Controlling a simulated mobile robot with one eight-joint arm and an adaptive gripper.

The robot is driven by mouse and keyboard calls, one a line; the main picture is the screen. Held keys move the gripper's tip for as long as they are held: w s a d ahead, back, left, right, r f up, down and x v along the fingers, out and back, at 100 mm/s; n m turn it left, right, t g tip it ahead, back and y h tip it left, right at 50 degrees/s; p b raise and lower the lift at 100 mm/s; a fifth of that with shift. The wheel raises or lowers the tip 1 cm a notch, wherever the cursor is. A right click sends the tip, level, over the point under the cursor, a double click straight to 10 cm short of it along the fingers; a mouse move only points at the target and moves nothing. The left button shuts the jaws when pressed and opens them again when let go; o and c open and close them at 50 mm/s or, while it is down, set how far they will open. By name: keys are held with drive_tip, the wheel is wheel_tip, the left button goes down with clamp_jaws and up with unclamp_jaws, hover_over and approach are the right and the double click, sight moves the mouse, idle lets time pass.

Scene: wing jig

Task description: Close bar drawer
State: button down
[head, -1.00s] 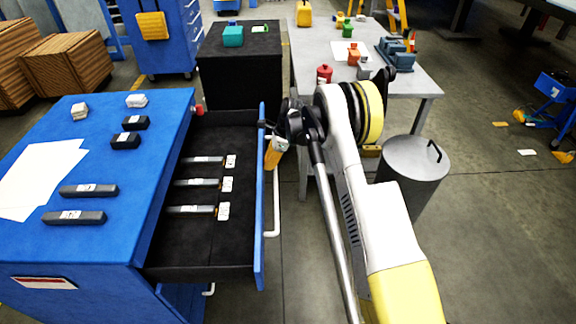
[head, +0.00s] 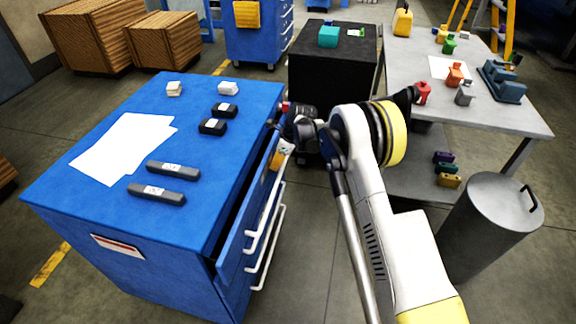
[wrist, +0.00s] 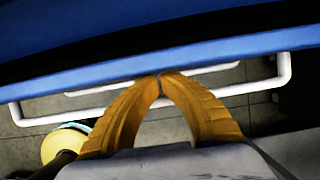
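The bar drawer (head: 238,235) is the top drawer of the blue cabinet (head: 120,230). It stands slightly open, with a narrow dark gap behind its blue front; its contents are hidden. My gripper (head: 280,155) is at the far end of the drawer front, on its outer side. In the wrist view, the yellow-brown fingers of my gripper (wrist: 160,76) meet at the tips, shut with nothing visible between them. The tips are at the blue drawer front (wrist: 205,58), seemingly touching it. A white handle (wrist: 268,86) passes behind the fingers.
Dark bars (head: 172,169), small blocks and white paper (head: 122,148) lie on the cabinet top. A grey bin (head: 487,225) and a grey workbench (head: 500,115) stand to the right. A black cabinet (head: 335,60) stands behind. Floor is free in front of the drawers.

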drive_tip(key=shift+w+a, duration=0.3)
drive_tip(key=shift+a, duration=0.55)
drive_tip(key=shift+w+a, duration=0.25)
drive_tip(key=shift+a, duration=0.6)
